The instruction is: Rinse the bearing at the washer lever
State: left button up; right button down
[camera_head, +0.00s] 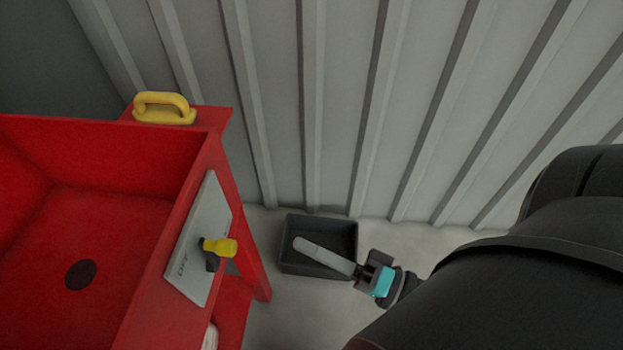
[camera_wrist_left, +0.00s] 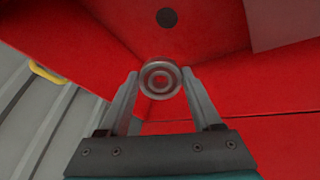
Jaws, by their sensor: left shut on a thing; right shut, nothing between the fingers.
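The bearing (camera_wrist_left: 160,80) is a grey metal ring, seen face-on in the left wrist view. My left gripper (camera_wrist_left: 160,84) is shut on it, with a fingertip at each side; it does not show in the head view. Behind the bearing is the red basin of the washer (camera_head: 110,215). The washer lever (camera_head: 218,247), with a yellow knob and dark stem, sticks out of a pale panel on the washer's right side. My right gripper (camera_head: 305,246) is shut and empty, right of the lever, with its fingers over a black bin.
The black bin (camera_head: 288,267) sits on the floor beside the washer, against a ribbed grey wall (camera_head: 335,110). A yellow handle (camera_head: 163,108) stands on the washer's back rim. A dark round drain (camera_head: 80,274) lies in the basin floor. My dark arm fills the lower right.

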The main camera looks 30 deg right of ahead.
pick_arm(q)
jog(key=s+r, duration=0.4)
jog(key=s, duration=0.1)
jog(key=shift+a, duration=0.3)
dwell(1.5)
